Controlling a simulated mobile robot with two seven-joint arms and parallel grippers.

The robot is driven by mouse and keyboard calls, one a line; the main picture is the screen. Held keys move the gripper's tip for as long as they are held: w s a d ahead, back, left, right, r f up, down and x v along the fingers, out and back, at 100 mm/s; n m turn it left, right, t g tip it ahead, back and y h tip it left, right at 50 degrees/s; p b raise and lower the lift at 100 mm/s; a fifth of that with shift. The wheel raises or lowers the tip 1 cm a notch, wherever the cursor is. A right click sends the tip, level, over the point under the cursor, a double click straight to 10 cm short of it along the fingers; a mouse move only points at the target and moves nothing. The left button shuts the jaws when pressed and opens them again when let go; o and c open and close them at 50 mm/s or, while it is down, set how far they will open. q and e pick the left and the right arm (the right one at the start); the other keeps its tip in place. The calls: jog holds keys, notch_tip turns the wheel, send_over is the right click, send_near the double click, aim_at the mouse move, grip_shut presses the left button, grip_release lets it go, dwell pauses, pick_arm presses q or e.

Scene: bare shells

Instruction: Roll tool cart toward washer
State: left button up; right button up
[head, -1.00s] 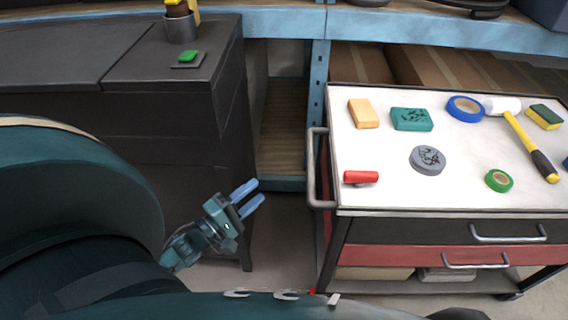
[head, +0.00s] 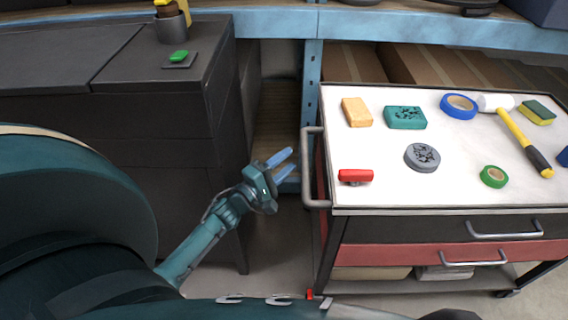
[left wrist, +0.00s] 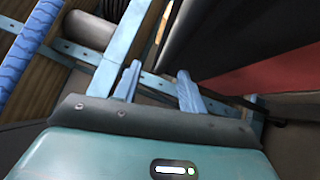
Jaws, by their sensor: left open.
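The tool cart (head: 345,196) stands at the right in the head view, with a white top, a black drawer and a red drawer. Its grey push handle (head: 306,170) is a vertical bar on the left side. My left gripper (head: 284,163) is open and empty, its blue fingers just left of the handle and apart from it. In the left wrist view the two open fingers (left wrist: 158,85) show with nothing between them, and the cart's red drawer side (left wrist: 285,65) is at the upper right. The washer cannot be made out for certain. My right gripper is out of view.
On the cart top lie a hammer (head: 522,140), blue tape (head: 459,106), green tape (head: 493,176), a red-handled item (head: 355,176) and several blocks. A dark cabinet (head: 190,120) stands at the left. A blue shelf frame (head: 270,22) runs behind. A narrow floor gap separates cabinet and cart.

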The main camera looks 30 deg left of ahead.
pick_arm(q)
grip_shut()
dwell(0.3)
dwell(0.7)
jog(key=c, duration=0.8)
grip_release()
jog(key=shift+c, duration=0.2)
jog(key=o, duration=0.8)
jog(key=shift+o, duration=0.2)
jog(key=shift+s, duration=0.15)
jog(key=p+v, duration=0.1)
jog(key=v, duration=1.2)
